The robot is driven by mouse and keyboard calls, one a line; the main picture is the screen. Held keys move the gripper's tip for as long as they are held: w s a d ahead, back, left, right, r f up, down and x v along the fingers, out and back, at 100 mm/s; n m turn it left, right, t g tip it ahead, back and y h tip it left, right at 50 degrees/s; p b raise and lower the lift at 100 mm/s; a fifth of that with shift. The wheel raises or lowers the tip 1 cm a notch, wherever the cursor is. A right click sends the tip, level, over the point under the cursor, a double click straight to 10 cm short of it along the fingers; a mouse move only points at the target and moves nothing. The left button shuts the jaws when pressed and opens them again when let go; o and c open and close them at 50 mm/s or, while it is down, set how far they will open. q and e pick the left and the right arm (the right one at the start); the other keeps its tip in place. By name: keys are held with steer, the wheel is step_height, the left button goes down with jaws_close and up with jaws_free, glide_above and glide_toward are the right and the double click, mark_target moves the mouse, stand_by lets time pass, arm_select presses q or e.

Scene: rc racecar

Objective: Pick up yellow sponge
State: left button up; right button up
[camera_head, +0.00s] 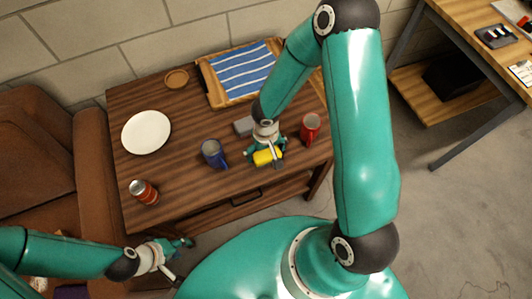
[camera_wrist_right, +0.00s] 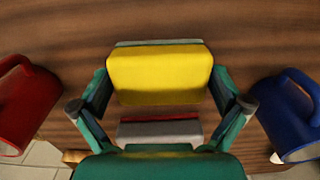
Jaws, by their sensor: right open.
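The yellow sponge (camera_head: 267,157) lies on the wooden table between the two mugs. It also shows in the right wrist view (camera_wrist_right: 160,72), with a thin greenish layer along its far edge. My right gripper (camera_head: 265,150) is over the sponge and partly covers it in the head view. In the right wrist view its fingers (camera_wrist_right: 161,105) are spread, one on each side of the sponge. Contact cannot be told. My left gripper (camera_head: 172,256) is off the table's front left corner, with nothing seen in it; its finger opening is unclear.
A blue mug (camera_head: 213,153) and a red mug (camera_head: 310,128) flank the sponge. A grey block (camera_head: 243,125) sits behind it. A white plate (camera_head: 146,132), a red can (camera_head: 143,192), a small brown dish (camera_head: 177,79) and a tray with striped cloth (camera_head: 211,88) stand on the table (camera_head: 178,181).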

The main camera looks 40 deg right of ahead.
steer(key=c, duration=0.6)
steer(key=shift+r, duration=0.2)
